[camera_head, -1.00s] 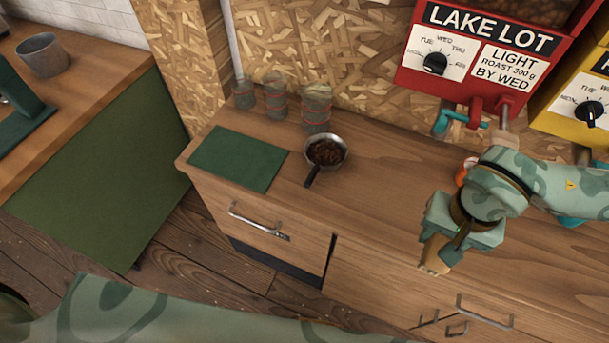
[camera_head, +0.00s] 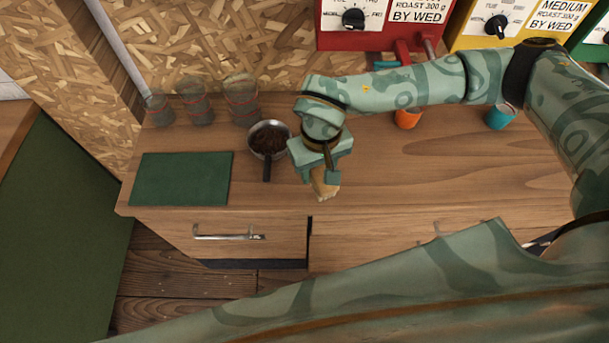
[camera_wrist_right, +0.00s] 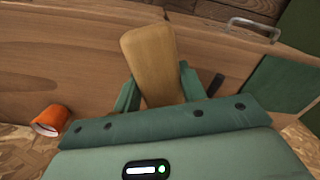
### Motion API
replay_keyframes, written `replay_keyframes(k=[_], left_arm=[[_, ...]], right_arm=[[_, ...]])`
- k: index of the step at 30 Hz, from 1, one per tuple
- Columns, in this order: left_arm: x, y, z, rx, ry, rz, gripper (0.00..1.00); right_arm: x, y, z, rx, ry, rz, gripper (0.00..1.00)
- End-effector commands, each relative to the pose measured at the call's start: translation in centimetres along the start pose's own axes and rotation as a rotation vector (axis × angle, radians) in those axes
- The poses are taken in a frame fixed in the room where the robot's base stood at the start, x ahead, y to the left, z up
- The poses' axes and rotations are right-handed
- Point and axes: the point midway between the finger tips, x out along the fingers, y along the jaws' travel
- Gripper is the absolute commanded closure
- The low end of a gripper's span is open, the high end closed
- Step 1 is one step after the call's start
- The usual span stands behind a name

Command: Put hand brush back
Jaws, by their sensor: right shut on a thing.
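The hand brush (camera_head: 323,184) is held in my right gripper (camera_head: 322,172), over the front part of the wooden counter just right of the pan. Its pale, light-wood end shows below the fingers. In the right wrist view the wooden brush body (camera_wrist_right: 150,48) stands out between the two green fingers of the right gripper (camera_wrist_right: 158,82), which are shut on it. The rest of the brush is hidden by the gripper. My left gripper is out of view.
A green mat (camera_head: 180,180) lies at the counter's left end. A pan of beans (camera_head: 268,138) sits between it and my right gripper. Glass jars (camera_head: 196,105) stand behind. An orange cup (camera_head: 407,119) and a teal cup (camera_head: 499,118) stand right. A drawer handle (camera_head: 215,237) fronts the counter.

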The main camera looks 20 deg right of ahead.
Motion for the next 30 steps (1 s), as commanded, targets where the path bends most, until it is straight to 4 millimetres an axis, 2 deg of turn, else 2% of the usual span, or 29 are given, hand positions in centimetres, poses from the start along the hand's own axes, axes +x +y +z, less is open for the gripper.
replay_keyframes(k=[1, 6, 10, 15, 27, 28, 30], left_arm=[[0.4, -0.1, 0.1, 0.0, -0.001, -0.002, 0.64], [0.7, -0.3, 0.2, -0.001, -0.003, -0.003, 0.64], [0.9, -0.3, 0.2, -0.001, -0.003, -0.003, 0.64], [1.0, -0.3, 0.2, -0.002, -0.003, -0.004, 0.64], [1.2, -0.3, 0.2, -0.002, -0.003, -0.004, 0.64], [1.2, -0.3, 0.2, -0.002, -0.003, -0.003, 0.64], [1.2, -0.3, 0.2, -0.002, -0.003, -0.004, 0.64]], right_arm=[[1.4, -0.4, -0.7, 0.002, -0.004, 0.0, 0.83], [3.4, -1.1, -2.4, 0.001, -0.002, 0.0, 0.83], [4.3, -1.5, -3.0, 0.002, -0.001, -0.001, 0.83], [6.9, -1.5, -3.0, 0.002, -0.003, 0.0, 0.83], [7.6, -1.4, -3.1, 0.001, 0.0, 0.001, 0.83], [7.6, -1.4, -3.1, 0.001, -0.001, 0.001, 0.56], [7.5, -1.4, -3.1, 0.001, -0.001, 0.001, 0.37]])
